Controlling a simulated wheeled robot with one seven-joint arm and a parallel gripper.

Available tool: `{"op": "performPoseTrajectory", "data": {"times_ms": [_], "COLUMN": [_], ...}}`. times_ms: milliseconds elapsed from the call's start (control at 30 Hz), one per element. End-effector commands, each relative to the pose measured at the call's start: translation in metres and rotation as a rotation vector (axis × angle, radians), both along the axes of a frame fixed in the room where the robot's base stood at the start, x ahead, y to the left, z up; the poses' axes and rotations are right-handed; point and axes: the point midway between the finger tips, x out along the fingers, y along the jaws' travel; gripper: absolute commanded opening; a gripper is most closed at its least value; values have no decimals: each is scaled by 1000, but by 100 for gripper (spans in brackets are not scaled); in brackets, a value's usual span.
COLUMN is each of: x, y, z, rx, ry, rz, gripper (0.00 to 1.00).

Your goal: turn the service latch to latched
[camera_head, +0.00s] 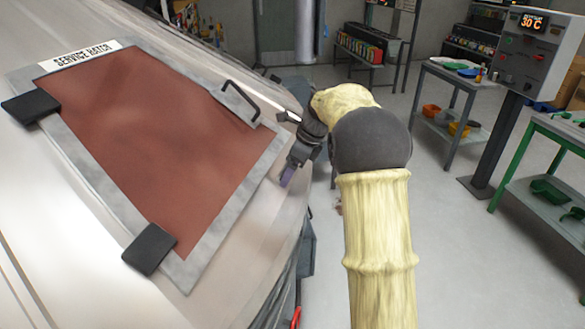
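The service hatch (150,125) is a red-brown panel in a grey frame on a large pale metal housing, and it looks closed. A black bar handle (243,98) stands on its right edge. A small pale and dark piece (288,117) shows just right of the hatch edge, beside my wrist. I cannot tell whether it is the service latch or part of my arm, and no latch position can be read. My gripper (287,176) is at the housing's right edge, beside the hatch frame. Its fingers are mostly hidden, with a small purple part showing.
Two black hinge blocks (150,248) sit on the hatch's left and lower edges. A control post (530,50) reading 30 C stands at the right. A grey bench (460,73) and a green-framed bench (558,130) hold trays.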

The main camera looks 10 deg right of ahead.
Motion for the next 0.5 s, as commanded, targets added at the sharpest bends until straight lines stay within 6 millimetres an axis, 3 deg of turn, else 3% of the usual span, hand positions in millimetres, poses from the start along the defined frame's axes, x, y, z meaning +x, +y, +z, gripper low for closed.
{"op": "performPoseTrajectory", "data": {"times_ms": [200, 400, 500], "x": [0, 0, 0], "y": [0, 0, -1], "z": [0, 0, 0], "rx": [0, 0, 0], "ry": [0, 0, -1], "rz": [0, 0, 0], "gripper": [78, 39, 35]}}
